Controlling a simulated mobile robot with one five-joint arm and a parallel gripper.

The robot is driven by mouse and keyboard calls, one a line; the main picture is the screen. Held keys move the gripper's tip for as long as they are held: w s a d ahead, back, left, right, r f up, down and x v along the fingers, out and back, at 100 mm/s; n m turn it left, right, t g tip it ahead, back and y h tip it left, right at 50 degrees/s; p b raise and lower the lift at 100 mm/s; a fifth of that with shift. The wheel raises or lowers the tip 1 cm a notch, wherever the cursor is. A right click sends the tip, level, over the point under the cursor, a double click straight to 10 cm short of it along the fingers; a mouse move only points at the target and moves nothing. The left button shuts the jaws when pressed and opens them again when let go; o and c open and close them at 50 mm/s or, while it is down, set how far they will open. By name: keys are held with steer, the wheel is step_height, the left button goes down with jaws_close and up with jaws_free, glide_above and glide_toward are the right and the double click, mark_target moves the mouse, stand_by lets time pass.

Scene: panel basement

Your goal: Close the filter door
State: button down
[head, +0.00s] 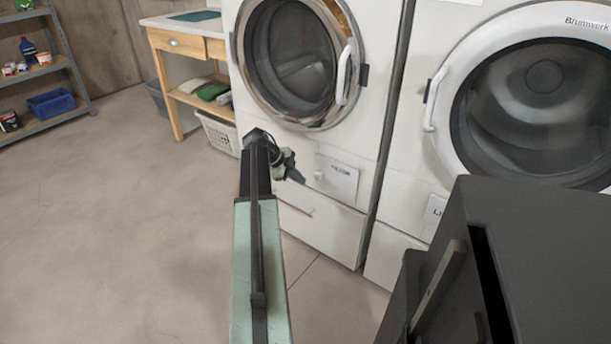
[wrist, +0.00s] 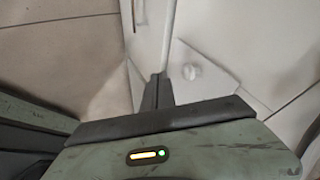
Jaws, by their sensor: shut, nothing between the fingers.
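The left white machine carries a small pale panel with dark lettering (head: 338,180) low on its front, which I take to be the filter door; the lettering is too small to read surely. How far the door stands open I cannot tell. Contact is unclear.
A second white machine (head: 410,170) stands at the right, with a dark cabinet (head: 540,240) in front of it. A wooden table (head: 190,45) and a white basket (head: 218,133) stand left of the left machine. The concrete floor at left is clear.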

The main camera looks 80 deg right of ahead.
steer(key=p+v, duration=0.5)
steer(key=v, duration=0.3)
steer(key=shift+w+d+r, duration=0.2)
steer(key=shift+d+r, duration=0.05)
steer(key=shift+r, duration=0.15)
